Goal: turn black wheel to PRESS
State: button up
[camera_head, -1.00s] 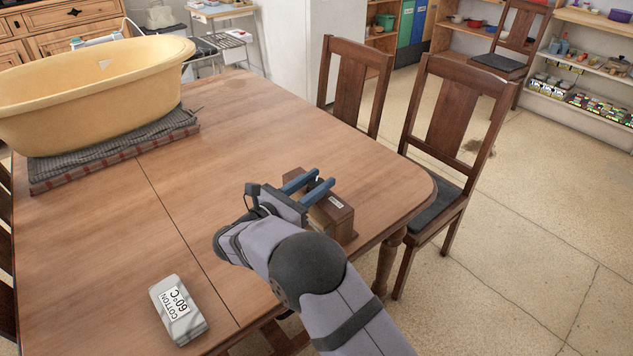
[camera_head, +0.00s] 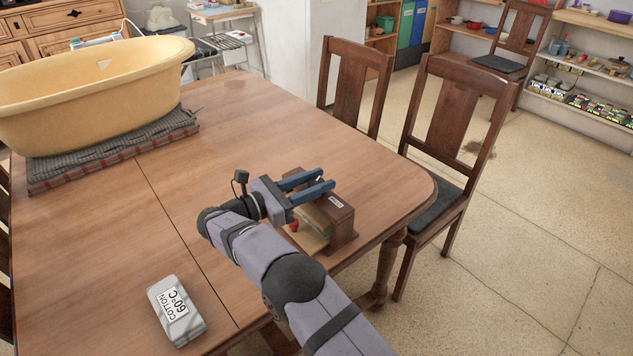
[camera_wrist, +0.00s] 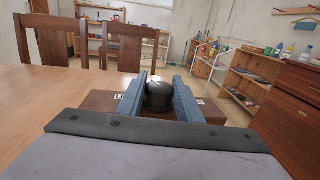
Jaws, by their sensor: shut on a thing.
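The black wheel (camera_wrist: 159,97) sits on top of a brown wooden box, between my two blue fingers in the wrist view. My gripper (camera_head: 322,179) is shut on it, a finger along each side. The wooden box (camera_head: 342,227) stands near the table's right edge, with a small white label on top and a light front with a red part. In the wrist view a white label lies at each side of the wheel; their lettering is too small to read surely. In the head view the fingers hide the wheel, and I cannot tell where its pointer stands.
The wooden table (camera_head: 190,215) has clear room left of the box. A grey block marked COTTON 60°C (camera_head: 176,311) lies at the front. A yellow tub (camera_head: 90,95) rests on folded cloths at the back left. Two chairs (camera_head: 450,120) stand close along the table's right side.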

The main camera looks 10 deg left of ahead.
aim_at(309, 185)
jog(key=o, duration=1)
jog(key=shift+o, duration=0.2)
jog(key=shift+b+v, duration=0.45)
jog(key=shift+v, duration=3.3)
